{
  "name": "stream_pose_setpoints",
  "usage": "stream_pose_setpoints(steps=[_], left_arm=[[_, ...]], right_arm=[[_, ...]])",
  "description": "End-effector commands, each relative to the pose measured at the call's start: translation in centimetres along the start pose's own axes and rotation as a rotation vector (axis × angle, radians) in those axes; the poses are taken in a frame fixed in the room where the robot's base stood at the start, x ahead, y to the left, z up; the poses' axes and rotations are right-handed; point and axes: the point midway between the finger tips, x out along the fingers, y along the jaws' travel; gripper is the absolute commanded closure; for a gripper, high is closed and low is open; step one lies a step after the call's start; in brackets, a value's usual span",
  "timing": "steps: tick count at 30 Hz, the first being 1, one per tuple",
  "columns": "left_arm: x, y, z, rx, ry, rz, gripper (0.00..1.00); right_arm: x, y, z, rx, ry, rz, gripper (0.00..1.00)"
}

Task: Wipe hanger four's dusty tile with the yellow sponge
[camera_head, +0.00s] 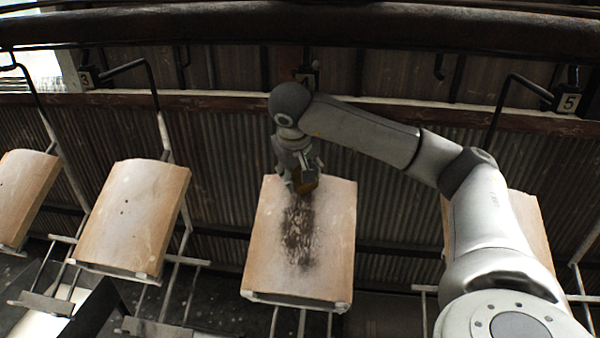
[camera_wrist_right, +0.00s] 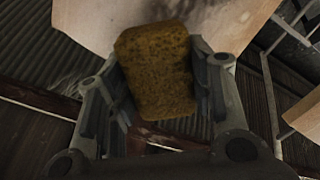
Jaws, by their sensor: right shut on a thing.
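Hanger four's tile (camera_head: 330,240) hangs in the middle of the head view. A dark dust patch (camera_head: 298,235) runs down its centre and left. My right gripper (camera_head: 303,180) is at the tile's top edge, above the patch. It is shut on the yellow sponge (camera_head: 306,184). In the right wrist view the sponge (camera_wrist_right: 158,72) sits between both fingers, with the tile (camera_wrist_right: 85,22) beyond it. I cannot tell whether the sponge touches the tile. The arm partly hides the number plate above this tile. My left gripper is not in view.
A tile (camera_head: 135,215) hangs under plate 3 (camera_head: 87,78), and another tile (camera_head: 22,190) hangs at the far left. A tile under plate 5 (camera_head: 568,102) is mostly hidden by my right arm. A thick pipe (camera_head: 200,25) crosses above. Thin hanger rods stand between tiles.

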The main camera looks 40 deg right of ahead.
Motion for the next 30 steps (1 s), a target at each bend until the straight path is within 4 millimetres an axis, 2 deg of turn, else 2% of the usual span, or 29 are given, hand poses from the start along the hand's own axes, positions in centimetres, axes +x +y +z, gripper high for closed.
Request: stream_pose_setpoints(steps=[30], left_arm=[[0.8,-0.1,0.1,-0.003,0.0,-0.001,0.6]], right_arm=[[1.9,0.0,0.0,0.001,0.0,0.0,0.71]])
